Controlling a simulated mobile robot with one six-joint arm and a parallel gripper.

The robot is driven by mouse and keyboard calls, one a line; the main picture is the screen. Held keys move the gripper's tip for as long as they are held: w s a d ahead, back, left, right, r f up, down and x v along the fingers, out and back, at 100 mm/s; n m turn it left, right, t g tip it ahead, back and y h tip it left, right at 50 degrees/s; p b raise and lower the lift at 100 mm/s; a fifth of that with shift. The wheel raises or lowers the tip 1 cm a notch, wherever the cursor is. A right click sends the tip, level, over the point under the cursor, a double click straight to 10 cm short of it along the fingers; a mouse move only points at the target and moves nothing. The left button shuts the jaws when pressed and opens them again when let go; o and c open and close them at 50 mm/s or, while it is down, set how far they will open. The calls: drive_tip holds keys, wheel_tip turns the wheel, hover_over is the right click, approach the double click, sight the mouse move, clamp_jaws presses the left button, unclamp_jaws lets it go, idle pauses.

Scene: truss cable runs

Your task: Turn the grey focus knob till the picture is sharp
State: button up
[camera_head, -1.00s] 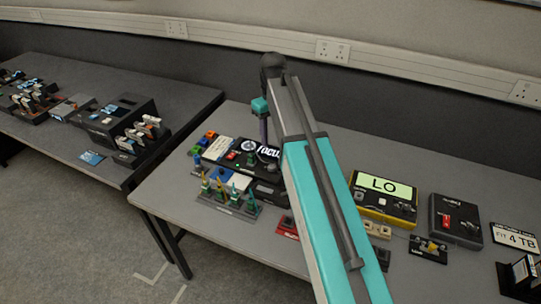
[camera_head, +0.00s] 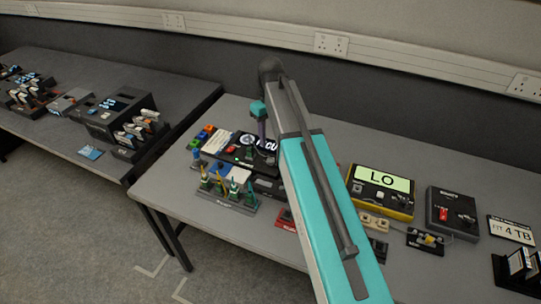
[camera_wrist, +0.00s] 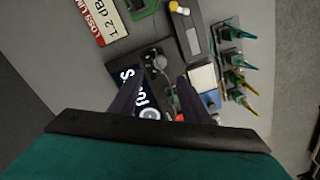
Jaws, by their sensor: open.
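The black focus box (camera_head: 240,158) stands on the right-hand table, its lit display (camera_head: 266,144) partly behind my arm. In the wrist view the display (camera_wrist: 128,76) shows large white letters, cut off by my finger; I cannot tell how sharp its picture is. A round grey knob (camera_wrist: 160,62) sits on the box there, just beyond my fingertips. My gripper (camera_wrist: 158,86) is open and empty, its two dark fingers apart above the box. In the head view my gripper (camera_head: 262,130) points down over the box.
A stand of several upright tools (camera_head: 230,196) is in front of the box. A yellow meter reading LO (camera_head: 383,184) and a black box with a red switch (camera_head: 452,212) are to the right. Another table (camera_head: 60,135) with devices is at left.

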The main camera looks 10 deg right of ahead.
sight(270, 160)
drive_tip(key=shift+f+p, duration=1.25)
drive_tip(key=shift+f, duration=3.85)
drive_tip(key=c, duration=0.9)
drive_tip(key=shift+a, duration=0.15)
drive_tip(key=shift+c, duration=0.7)
